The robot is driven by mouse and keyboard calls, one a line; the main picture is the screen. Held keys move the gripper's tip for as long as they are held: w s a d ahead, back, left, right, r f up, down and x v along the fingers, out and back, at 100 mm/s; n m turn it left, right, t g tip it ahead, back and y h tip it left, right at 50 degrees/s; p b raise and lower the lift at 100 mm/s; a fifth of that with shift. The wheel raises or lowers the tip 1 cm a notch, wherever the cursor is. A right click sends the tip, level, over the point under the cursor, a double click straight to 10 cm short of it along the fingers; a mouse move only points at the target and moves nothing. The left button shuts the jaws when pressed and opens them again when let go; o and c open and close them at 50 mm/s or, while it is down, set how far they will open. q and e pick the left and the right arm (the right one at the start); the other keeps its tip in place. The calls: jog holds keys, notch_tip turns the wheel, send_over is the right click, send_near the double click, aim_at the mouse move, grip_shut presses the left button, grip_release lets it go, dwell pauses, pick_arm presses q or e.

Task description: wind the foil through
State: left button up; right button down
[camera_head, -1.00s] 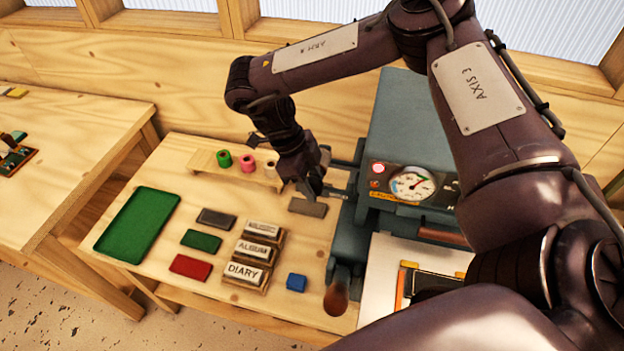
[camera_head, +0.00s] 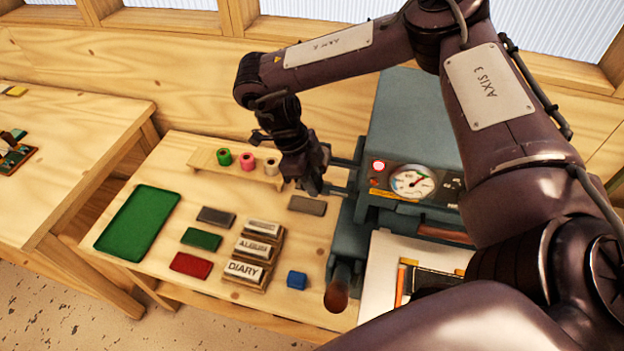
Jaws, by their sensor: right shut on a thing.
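The blue-grey machine (camera_head: 405,125) has a dial gauge on its front. Rods (camera_head: 344,162) stick out from its left side. My right gripper (camera_head: 314,188) is at the outer end of the lower side rod, shut on it; its fingers hide the gripped end. Three foil rolls, green (camera_head: 224,157), pink (camera_head: 247,161) and pale (camera_head: 271,166), stand on a small wooden rack (camera_head: 208,163) left of the gripper. I see no foil strip clearly. My left gripper is not in view.
Below the gripper lie a grey block (camera_head: 307,205), dark, green and red pieces, a blue block (camera_head: 296,280) and stamped blocks (camera_head: 243,271) reading ALBUM and DIARY. A green tray (camera_head: 138,224) is at the left. A brown-ended handle (camera_head: 337,296) stands at the machine's front.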

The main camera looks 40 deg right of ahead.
jog(key=shift+s+d+t+y, duration=0.1)
jog(key=shift+d+t+y, duration=0.05)
jog(key=shift+t+y, duration=0.5)
jog(key=shift+f+t+y+b, duration=0.1)
jog(key=shift+t+y+b, duration=0.2)
jog(key=shift+t+y, duration=0.2)
jog(key=shift+s+d+f+t+y+b, duration=0.1)
jog(key=shift+t+y+b, duration=0.35)
jog(key=shift+t+b, duration=0.35)
jog(key=shift+t+y+b, duration=0.4)
jog(key=shift+t+b, duration=0.05)
jog(key=shift+b, duration=0.1)
jog(key=shift+r, duration=0.2)
jog(key=c, duration=1.2)
grip_release()
jog(key=shift+c, duration=0.2)
